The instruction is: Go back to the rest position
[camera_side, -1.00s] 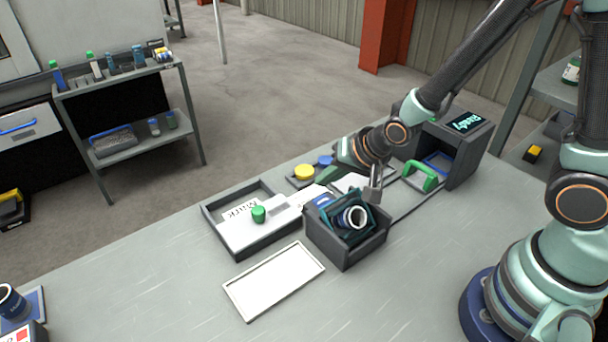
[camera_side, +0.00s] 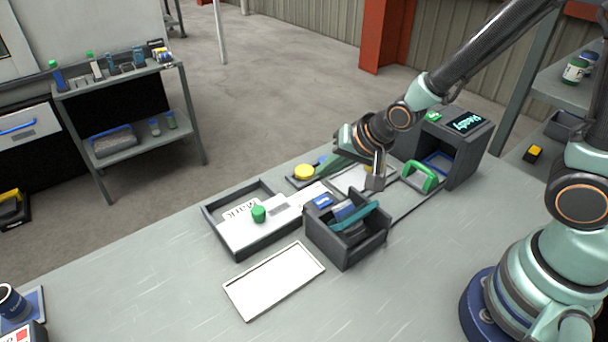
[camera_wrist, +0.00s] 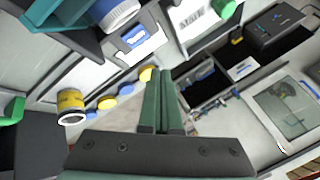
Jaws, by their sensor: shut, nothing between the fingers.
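My gripper (camera_side: 338,163) is over the far part of the bench, beyond the dark open box, with its fingers pointing down and left. In the wrist view my gripper's two green fingers (camera_wrist: 162,78) lie side by side, shut and empty. The dark grey box (camera_side: 347,250) stands on the bench, apart from the gripper. A teal piece (camera_side: 368,216) leans across its rim, with blue and grey items beside it partly hidden. The wrist view also shows the teal piece (camera_wrist: 62,14).
A dark tray (camera_side: 262,249) with a green-knobbed slide is left of the box. A white tray (camera_side: 273,281) lies in front. A machine with a lit screen (camera_side: 467,122) and a green handle (camera_side: 420,177) stand right. Yellow (camera_side: 304,172) and blue buttons are behind.

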